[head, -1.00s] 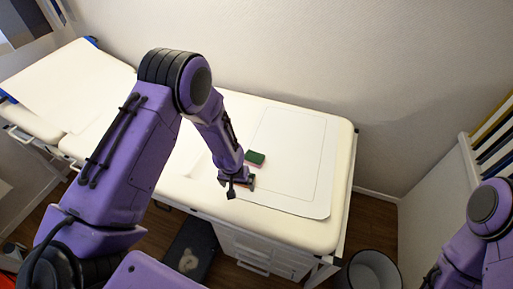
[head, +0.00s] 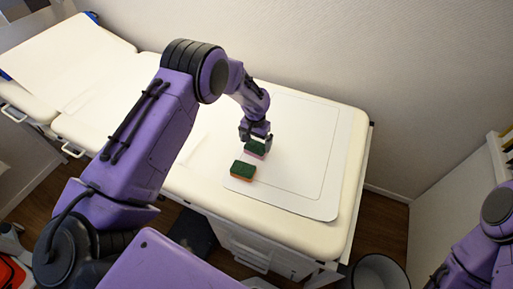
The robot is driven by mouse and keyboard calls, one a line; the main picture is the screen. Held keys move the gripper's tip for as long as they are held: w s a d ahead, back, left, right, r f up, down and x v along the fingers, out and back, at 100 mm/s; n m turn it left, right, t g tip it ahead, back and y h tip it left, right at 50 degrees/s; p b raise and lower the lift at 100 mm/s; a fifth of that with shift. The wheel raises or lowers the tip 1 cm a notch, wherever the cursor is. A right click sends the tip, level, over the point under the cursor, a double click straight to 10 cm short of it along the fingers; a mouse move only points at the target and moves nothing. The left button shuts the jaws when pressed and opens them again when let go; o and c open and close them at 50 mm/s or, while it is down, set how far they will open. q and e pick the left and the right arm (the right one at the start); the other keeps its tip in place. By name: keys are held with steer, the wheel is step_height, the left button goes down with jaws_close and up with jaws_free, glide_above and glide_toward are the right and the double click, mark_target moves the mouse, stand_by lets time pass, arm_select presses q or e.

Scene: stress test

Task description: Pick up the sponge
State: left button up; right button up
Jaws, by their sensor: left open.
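Two sponges lie on the white padded bench. One sponge with a green top and a pink underside (head: 256,149) sits right below my left gripper (head: 256,136). The other sponge, green on top with an orange underside (head: 243,170), lies nearer to me and slightly left, clear of the gripper. My left gripper is open, its fingers pointing down at the pink-sided sponge. Whether the fingers touch it or straddle it, I cannot tell. Part of my right arm shows at the lower right; its gripper does not clearly show.
The bench (head: 352,200) carries a white sheet with a thin outline (head: 300,150), mostly free to the right of the sponges. A wall stands behind it. A round bin (head: 377,272) is on the floor at the lower right.

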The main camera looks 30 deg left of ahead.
mark_target(256, 146)
arm_select(q)
steer(key=shift+d+f, duration=0.15)
steer(key=shift+f, duration=1.55)
arm_select(e)
steer(key=shift+r, duration=0.55)
arm_select(q)
steer(key=c, duration=0.6)
steer(key=shift+c, duration=0.2)
steer(key=shift+r, duration=0.1)
steer(key=shift+r, duration=0.3)
step_height(256, 146, up, 3)
steer(key=shift+f, duration=0.1)
steer(key=s+r+b, duration=0.2)
steer(key=s+r, duration=0.7)
steer(key=s, duration=0.5)
steer(key=shift+a+r, duration=0.25)
arm_select(e)
step_height(256, 146, down, 3)
steer(key=shift+r, duration=0.15)
